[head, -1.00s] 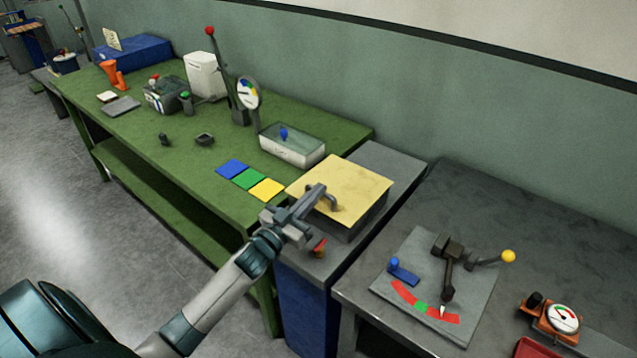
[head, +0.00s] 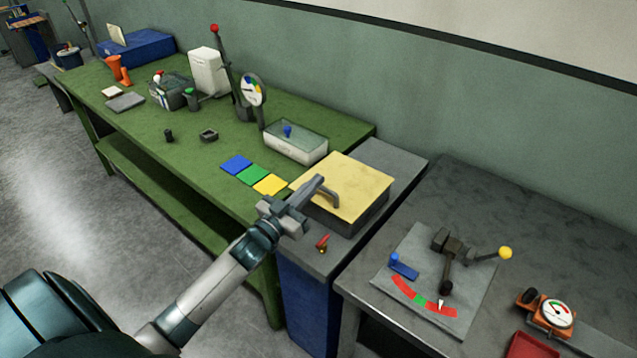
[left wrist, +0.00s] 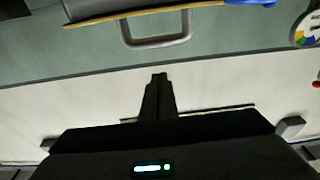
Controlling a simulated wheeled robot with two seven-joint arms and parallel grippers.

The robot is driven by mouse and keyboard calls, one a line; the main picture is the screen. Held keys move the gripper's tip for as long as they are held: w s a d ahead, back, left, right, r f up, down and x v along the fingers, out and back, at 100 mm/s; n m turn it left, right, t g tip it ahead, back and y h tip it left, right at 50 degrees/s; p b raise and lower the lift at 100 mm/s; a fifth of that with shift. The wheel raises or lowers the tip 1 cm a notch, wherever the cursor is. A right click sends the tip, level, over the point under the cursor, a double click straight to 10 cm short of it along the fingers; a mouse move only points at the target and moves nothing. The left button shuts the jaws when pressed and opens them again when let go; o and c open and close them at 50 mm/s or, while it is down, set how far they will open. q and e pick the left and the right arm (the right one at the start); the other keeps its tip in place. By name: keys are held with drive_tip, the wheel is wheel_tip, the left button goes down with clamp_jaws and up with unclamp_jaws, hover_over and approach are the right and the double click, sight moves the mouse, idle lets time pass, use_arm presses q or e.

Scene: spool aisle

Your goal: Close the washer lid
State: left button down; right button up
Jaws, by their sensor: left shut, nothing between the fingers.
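The washer is a dark grey box (head: 352,222) on a grey-topped blue cabinet. Its yellow lid (head: 358,183) lies flat over the top and looks down on the box. A grey handle stands on the lid near its front left edge; it shows clearly in the left wrist view (left wrist: 157,42), below the lid's thin edge (left wrist: 85,20). My left gripper (head: 316,183) is shut and empty, with its tip over the lid's front left edge by the handle. In the head view its tip overlaps the handle; I cannot tell whether they touch. My right gripper is not in view.
A small red lever (head: 322,243) sits on the cabinet top before the box. A green bench (head: 215,140) with a clear-lidded box (head: 295,145) and coloured tiles lies left. A grey table (head: 480,195) with a lever panel and gauge stands right.

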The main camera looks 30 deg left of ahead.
use_arm(q)
drive_tip(key=b+v, duration=0.2)
drive_tip(key=v, duration=0.5)
drive_tip(key=shift+s+r, duration=0.1)
drive_tip(key=shift+r, duration=0.05)
idle(0.4)
